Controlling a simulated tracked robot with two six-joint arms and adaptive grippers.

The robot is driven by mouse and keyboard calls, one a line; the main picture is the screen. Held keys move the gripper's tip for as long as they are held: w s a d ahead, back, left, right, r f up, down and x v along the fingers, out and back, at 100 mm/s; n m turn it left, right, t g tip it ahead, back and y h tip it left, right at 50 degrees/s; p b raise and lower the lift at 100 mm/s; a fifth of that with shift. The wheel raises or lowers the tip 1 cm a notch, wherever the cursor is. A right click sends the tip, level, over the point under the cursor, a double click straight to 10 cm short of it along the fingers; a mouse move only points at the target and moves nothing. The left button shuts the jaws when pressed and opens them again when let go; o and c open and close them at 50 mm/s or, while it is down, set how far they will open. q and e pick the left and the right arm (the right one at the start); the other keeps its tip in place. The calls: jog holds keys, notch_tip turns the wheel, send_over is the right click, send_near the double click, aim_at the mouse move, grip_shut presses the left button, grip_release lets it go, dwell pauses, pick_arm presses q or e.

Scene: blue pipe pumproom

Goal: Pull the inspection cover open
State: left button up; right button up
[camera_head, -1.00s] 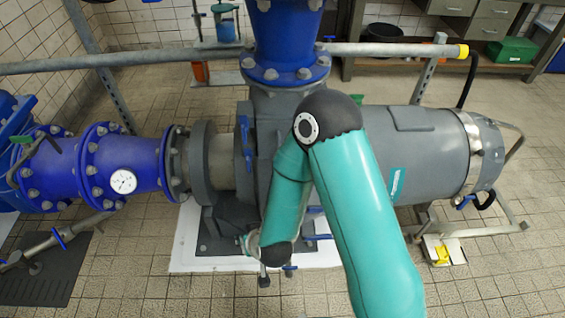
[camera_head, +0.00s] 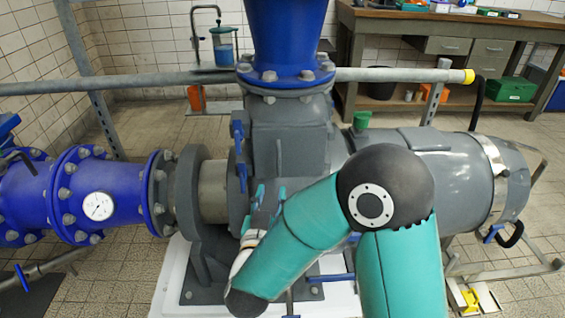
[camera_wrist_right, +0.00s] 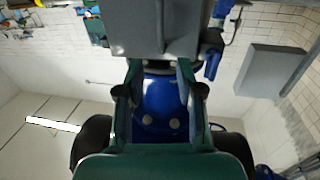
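The grey pump housing (camera_head: 290,150) stands mid-picture in the head view, with blue handles (camera_head: 238,142) on its left side. I cannot make out for certain which part is the inspection cover. My right gripper (camera_head: 268,195) is at the front of the housing, below its upper block, partly hidden by my teal arm. In the right wrist view my right gripper (camera_wrist_right: 157,75) has its fingers apart, with a blue flanged pipe (camera_wrist_right: 158,105) visible between them. A grey block (camera_wrist_right: 155,28) lies just beyond the fingertips; contact cannot be told. My left gripper is out of view.
Blue piping with a gauge (camera_head: 98,206) joins the pump at left. A blue vertical pipe (camera_head: 285,40) rises above it. A grey rail (camera_head: 390,75) crosses behind. A workbench (camera_head: 430,35) stands at the back right.

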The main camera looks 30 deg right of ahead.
aim_at(279, 163)
jog(key=b+x, duration=0.1)
jog(key=x, duration=1.1)
jog(key=shift+w+d, duration=0.3)
grip_shut()
